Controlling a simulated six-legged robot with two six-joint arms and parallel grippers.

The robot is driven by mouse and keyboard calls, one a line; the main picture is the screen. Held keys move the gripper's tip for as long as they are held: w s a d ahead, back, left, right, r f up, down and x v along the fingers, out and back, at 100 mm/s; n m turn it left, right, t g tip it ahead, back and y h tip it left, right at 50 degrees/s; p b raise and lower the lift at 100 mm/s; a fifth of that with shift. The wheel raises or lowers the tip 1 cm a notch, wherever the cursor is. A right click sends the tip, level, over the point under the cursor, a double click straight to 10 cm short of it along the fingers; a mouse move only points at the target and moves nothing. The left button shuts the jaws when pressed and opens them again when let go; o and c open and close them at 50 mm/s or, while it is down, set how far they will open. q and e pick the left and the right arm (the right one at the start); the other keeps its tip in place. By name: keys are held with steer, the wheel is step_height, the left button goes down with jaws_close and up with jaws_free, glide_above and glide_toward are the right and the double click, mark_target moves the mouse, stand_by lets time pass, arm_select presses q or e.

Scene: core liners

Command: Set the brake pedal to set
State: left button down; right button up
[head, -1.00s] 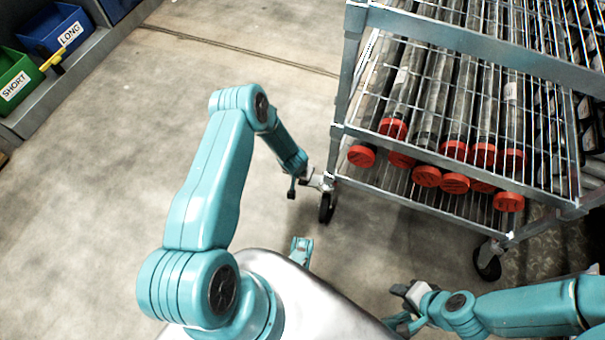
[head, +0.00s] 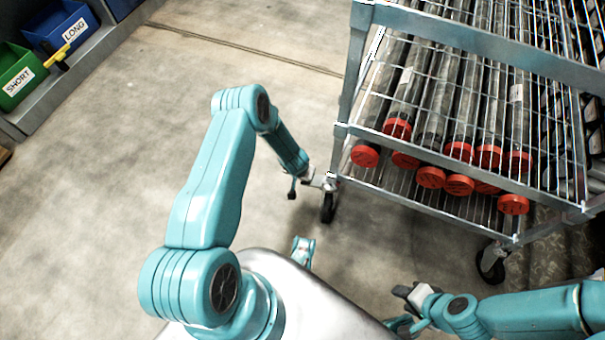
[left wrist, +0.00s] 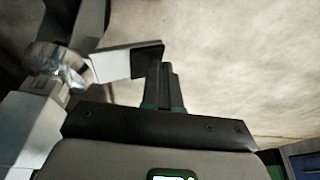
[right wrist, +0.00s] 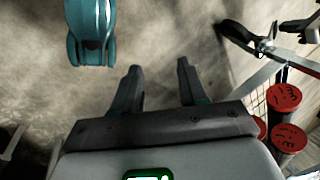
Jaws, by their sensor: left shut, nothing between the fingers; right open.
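The brake pedal (left wrist: 115,65) is a pale flat lever with a black tip. In the left wrist view it juts sideways from the silver caster mount (left wrist: 55,65). My left gripper (left wrist: 163,72) is shut and empty, its fingertips close to the black tip; I cannot tell whether they touch. In the head view my left forearm ends at the rack's near left caster (head: 328,205), where the pedal and fingers are hard to tell apart. My right gripper (right wrist: 159,68) is open and empty; in the head view it is low at the right (head: 404,293), away from the rack.
The wire rack (head: 440,190) holds several core liners with red caps (head: 430,177). Another caster (head: 491,262) is at its near right corner. Blue (head: 62,25) and green (head: 22,75) bins stand at the upper left. The floor left of the rack is clear.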

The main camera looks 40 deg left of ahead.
arm_select(q)
steer(key=s+a+r+p, duration=0.2)
steer(key=r+p, duration=0.1)
steer(key=r, duration=0.3)
steer(key=s+a+r+p, duration=0.2)
steer(key=a+r+p, duration=0.1)
steer(key=r, duration=0.2)
steer(key=shift+a+r, duration=0.15)
steer(key=shift+r, duration=0.25)
arm_select(e)
step_height(320, 180, up, 6)
steer(key=s+a, duration=0.1)
steer(key=a, duration=0.1)
steer(key=shift+a+n, duration=0.15)
steer(key=shift+n, duration=0.15)
